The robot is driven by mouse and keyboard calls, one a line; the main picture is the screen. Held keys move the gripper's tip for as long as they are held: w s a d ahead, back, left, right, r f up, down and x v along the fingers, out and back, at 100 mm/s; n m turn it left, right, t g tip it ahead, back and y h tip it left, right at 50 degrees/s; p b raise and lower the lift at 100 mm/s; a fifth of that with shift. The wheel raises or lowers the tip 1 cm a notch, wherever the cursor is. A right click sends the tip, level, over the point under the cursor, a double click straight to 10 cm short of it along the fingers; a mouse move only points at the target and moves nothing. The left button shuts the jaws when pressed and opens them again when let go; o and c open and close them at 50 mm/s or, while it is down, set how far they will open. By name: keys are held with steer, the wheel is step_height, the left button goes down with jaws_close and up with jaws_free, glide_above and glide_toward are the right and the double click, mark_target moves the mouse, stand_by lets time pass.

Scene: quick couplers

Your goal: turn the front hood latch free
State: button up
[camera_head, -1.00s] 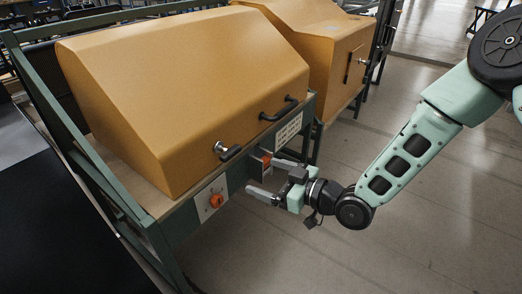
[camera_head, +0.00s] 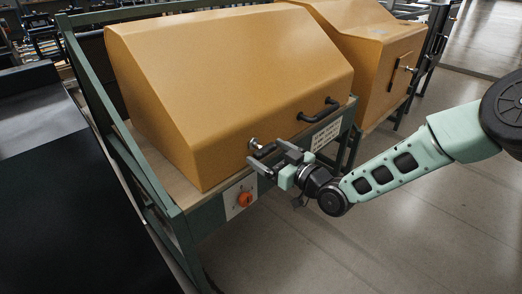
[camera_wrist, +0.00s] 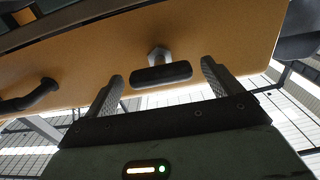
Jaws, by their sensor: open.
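The front hood (camera_head: 215,85) is a large orange cover, and it looks closed. Its latch (camera_head: 265,151) is a short black handle on a silver hub, low on the hood's front face. In the wrist view the latch handle (camera_wrist: 162,75) lies lengthwise across the gap between the fingers, with the hub just behind it. My gripper (camera_head: 267,154) is open in front of the latch. Its fingertips, also in the wrist view (camera_wrist: 162,72), stand on either side of the handle with small gaps at both ends. I cannot tell how deep the handle sits between them.
A black grab bar (camera_head: 318,110) is to the right of the latch. An orange rotary knob (camera_head: 245,199) sits on a plate below, and a white sign (camera_head: 326,134) is on the green frame. A second orange hood (camera_head: 375,50) stands behind. The floor at right is free.

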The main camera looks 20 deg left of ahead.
mark_target(261, 148)
steer(key=shift+x, duration=1.85)
steer(key=c, duration=1)
